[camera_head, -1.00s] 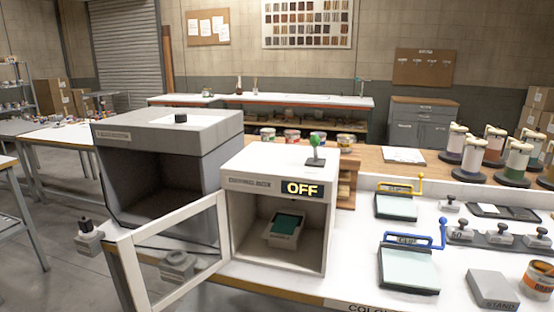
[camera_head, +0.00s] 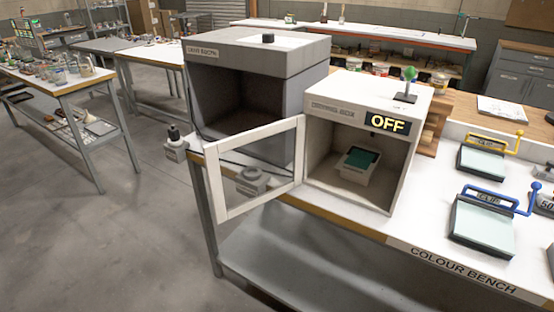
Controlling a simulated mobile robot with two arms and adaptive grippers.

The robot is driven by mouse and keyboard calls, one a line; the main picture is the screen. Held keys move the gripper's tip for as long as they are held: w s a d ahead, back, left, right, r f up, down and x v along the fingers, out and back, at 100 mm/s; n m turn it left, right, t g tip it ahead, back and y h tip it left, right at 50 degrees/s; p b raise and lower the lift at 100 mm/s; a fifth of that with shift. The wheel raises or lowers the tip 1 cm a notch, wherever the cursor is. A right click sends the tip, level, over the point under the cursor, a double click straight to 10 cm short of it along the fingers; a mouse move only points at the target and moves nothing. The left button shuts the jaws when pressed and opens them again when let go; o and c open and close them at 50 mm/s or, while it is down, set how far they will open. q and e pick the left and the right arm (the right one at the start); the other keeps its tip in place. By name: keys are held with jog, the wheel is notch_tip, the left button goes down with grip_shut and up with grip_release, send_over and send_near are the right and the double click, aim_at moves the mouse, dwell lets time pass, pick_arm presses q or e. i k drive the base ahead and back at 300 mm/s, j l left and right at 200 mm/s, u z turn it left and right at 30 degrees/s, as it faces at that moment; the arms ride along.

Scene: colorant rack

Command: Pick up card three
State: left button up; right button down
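A small card with a dark green face (camera_head: 362,159) lies on a pale tilted holder (camera_head: 354,174) inside the white box (camera_head: 408,187) on the bench. The box's sign (camera_head: 387,123) reads OFF. Its framed glass door (camera_head: 256,172) stands open to the left. I cannot read any number on the card, so I cannot tell whether it is card three. Neither of my grippers is in view.
A grey light booth (camera_head: 257,100) stands left of the white box. Blue (camera_head: 482,225) and yellow (camera_head: 483,160) clip boards lie to the right on the colour bench. A side table (camera_head: 72,105) with jars stands left.

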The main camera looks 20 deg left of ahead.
aim_at(358, 160)
jog(key=i+j+z, duration=0.1)
jog(key=z, duration=0.3)
jog(key=j+z, duration=0.55)
jog(key=z, duration=0.2)
jog(key=j+z, duration=0.45)
jog(key=j, duration=0.35)
jog(key=k+j, duration=0.1)
jog(key=j, duration=0.35)
jog(key=j+z, duration=0.15)
jog(key=j, duration=0.3)
jog(key=k+j, duration=0.15)
jog(key=j, duration=0.25)
jog(key=j+z, duration=0.15)
jog(key=j, duration=0.3)
jog(key=k+j+z, duration=0.1)
jog(key=j, duration=0.3)
jog(key=k+l, duration=0.15)
jog(key=l+u, duration=0.05)
